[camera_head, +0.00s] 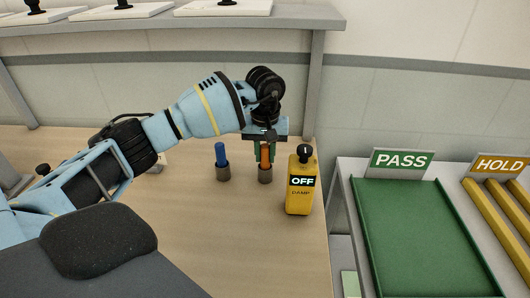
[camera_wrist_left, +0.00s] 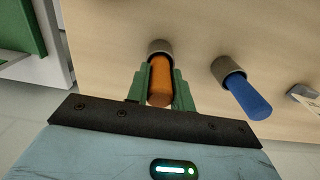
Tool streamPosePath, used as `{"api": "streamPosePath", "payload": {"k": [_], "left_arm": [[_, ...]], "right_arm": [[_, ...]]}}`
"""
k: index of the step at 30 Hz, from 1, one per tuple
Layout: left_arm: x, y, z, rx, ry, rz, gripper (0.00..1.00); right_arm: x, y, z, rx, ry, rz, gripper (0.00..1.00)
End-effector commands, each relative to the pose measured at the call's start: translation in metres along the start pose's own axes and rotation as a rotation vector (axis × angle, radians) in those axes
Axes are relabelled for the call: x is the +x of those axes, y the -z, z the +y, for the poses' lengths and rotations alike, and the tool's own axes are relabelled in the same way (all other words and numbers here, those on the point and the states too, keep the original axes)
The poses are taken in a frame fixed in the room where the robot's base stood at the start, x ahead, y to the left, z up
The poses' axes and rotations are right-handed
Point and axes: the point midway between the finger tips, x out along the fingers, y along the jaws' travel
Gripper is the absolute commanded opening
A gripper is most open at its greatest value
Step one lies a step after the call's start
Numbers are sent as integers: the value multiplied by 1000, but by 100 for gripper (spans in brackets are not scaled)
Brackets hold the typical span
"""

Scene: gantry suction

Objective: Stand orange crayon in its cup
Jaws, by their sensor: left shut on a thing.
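The orange crayon (camera_head: 265,155) is upright with its lower end at the grey cup (camera_head: 265,175) on the wooden table. In the left wrist view the orange crayon (camera_wrist_left: 160,80) runs from between my fingers into the mouth of its cup (camera_wrist_left: 160,47). My left gripper (camera_head: 265,150) is shut on the crayon, with a green finger on each side of it. How deep the crayon sits in the cup I cannot tell. My right gripper is not in view.
A blue crayon (camera_head: 220,153) stands in another grey cup (camera_head: 223,173) to the left. A yellow box (camera_head: 300,195) marked OFF stands close on the right. A green PASS tray (camera_head: 425,230) and a HOLD rack (camera_head: 500,215) lie farther right. The front table is clear.

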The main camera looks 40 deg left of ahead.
Motion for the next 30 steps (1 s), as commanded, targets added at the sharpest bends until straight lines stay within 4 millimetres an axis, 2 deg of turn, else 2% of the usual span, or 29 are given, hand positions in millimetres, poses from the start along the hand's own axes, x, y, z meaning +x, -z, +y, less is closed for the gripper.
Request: {"api": "streamPosePath", "payload": {"k": [2,3,8,15,19,30], "left_arm": [[3,0,0,0,1,-1,0],[3,0,0,0,1,-1,26],[3,0,0,0,0,0,45],[2,0,0,-1,0,0,45],[-5,0,0,0,-1,2,45],[-58,0,0,0,0,1,45]], "right_arm": [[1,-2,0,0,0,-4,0],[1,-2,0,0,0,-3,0],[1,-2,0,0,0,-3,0],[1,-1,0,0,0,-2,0],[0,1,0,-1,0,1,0],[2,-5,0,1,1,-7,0]]}}
